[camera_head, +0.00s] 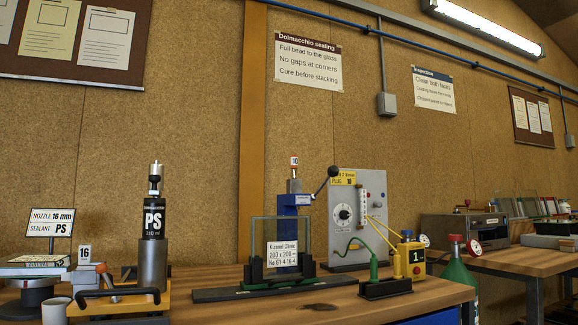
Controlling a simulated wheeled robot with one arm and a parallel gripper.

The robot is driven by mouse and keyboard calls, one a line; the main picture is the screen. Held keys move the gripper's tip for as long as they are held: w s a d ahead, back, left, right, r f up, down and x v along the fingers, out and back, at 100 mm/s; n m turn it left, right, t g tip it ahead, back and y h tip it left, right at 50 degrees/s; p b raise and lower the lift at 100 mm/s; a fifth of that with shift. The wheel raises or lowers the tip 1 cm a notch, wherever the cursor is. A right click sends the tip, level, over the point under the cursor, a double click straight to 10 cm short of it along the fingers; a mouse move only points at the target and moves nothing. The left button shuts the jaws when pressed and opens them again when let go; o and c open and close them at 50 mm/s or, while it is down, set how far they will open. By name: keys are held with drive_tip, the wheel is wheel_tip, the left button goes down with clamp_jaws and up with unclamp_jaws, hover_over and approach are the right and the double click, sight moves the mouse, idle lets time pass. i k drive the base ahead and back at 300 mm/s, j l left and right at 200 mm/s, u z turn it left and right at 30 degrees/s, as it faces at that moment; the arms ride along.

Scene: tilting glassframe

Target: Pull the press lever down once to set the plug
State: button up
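The press (290,204) is a small blue column behind a framed glass pane on the workbench. Its lever (322,185) slants up to the right and ends in a black ball knob (333,171), so it stands raised. A grey ram with a small red-and-white tag (294,161) rises from the press top. I cannot make out the plug. My gripper is not in view.
A black PS cartridge (154,219) stands in a grey cup at left, near a black-handled tool (115,294). A grey dial panel (357,215) stands right of the press. A yellow box (411,259) and green bottle (458,272) are farther right.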

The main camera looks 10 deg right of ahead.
sight(334, 171)
drive_tip(key=j+z, duration=0.2)
drive_tip(key=j, duration=0.2)
drive_tip(key=k+j+z, duration=0.2)
drive_tip(key=j, duration=0.15)
drive_tip(key=j+z, duration=0.15)
drive_tip(key=j, duration=0.25)
drive_tip(key=k+j+z, duration=0.2)
drive_tip(key=j, duration=0.15)
drive_tip(key=i, duration=0.1)
